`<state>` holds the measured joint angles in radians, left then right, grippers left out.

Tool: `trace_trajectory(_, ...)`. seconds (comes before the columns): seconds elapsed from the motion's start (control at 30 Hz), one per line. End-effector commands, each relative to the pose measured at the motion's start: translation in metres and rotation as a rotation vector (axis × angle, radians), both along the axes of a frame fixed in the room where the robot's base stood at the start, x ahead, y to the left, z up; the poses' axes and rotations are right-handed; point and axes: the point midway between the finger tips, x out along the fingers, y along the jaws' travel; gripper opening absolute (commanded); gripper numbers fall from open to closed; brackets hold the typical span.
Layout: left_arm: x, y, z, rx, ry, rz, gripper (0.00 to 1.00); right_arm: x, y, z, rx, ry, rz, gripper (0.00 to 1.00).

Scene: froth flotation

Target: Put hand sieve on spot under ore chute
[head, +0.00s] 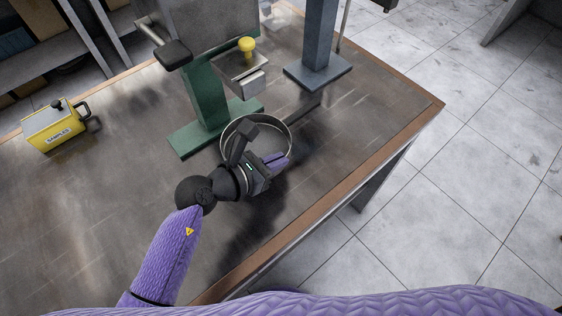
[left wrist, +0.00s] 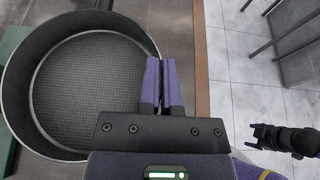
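The hand sieve (head: 287,131) is a round pan with a dark wall and a light rim. Its grey mesh (left wrist: 90,85) shows in the left wrist view. My left gripper (head: 277,160) is shut on the sieve's rim, with its purple fingers (left wrist: 161,85) either side of the wall. The sieve is in front of the green stand of the ore chute (head: 207,95); its height over the table is hard to judge. The chute's grey outlet (head: 252,84) is behind it. No marked spot is visible. My right gripper (left wrist: 268,138) shows small in the left wrist view, over the floor.
A yellow samples box (head: 53,127) stands at the table's left. A blue-grey post (head: 318,50) on a square base stands behind and right of the sieve. The metal table (head: 350,140) is bare to the right, up to its wooden edge.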

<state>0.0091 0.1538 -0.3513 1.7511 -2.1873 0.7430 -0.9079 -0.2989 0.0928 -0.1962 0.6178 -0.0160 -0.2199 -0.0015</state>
Motion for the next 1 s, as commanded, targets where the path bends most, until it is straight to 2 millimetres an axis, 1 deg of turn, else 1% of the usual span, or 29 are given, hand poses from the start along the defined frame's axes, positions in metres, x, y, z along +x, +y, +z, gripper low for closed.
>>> trace_trajectory(0.03,0.000,0.000,-0.021,-0.002,0.006,0.000,0.00,-0.003,0.001,-0.014,0.002,0.007,0.000,0.82)
trace_trajectory(0.17,0.000,0.000,-0.043,-0.002,0.003,0.000,0.00,-0.006,0.003,-0.026,0.005,0.014,-0.002,0.82)
trace_trajectory(0.2,0.000,0.000,-0.053,-0.002,0.004,0.000,0.00,-0.007,0.003,-0.033,0.006,0.017,-0.003,0.82)
trace_trajectory(0.3,0.000,0.000,-0.071,-0.002,0.003,-0.001,0.00,-0.009,0.004,-0.043,0.008,0.020,-0.002,0.82)
trace_trajectory(0.37,0.000,0.000,-0.075,-0.002,0.001,0.000,0.00,-0.009,0.003,-0.045,0.008,0.019,-0.001,0.82)
trace_trajectory(0.57,0.000,0.000,-0.072,-0.001,-0.002,0.000,0.00,-0.007,0.000,-0.042,0.001,0.015,0.004,0.82)
trace_trajectory(0.7,0.000,0.000,-0.076,0.000,-0.001,0.000,0.00,-0.007,-0.001,-0.045,0.000,0.016,0.003,0.82)
trace_trajectory(0.8,0.000,0.000,-0.075,-0.001,0.000,-0.001,0.23,-0.007,-0.001,-0.044,0.001,0.015,0.002,0.82)
trace_trajectory(0.87,0.000,0.000,-0.075,-0.001,0.000,-0.001,0.36,-0.007,-0.001,-0.044,0.000,0.014,0.001,0.82)
trace_trajectory(0.9,0.000,0.000,-0.075,-0.001,0.000,-0.001,0.39,-0.007,-0.002,-0.044,0.000,0.014,0.001,0.82)
trace_trajectory(1.0,0.000,0.000,-0.075,-0.001,0.000,-0.001,0.39,-0.007,-0.002,-0.044,0.000,0.014,0.000,0.82)
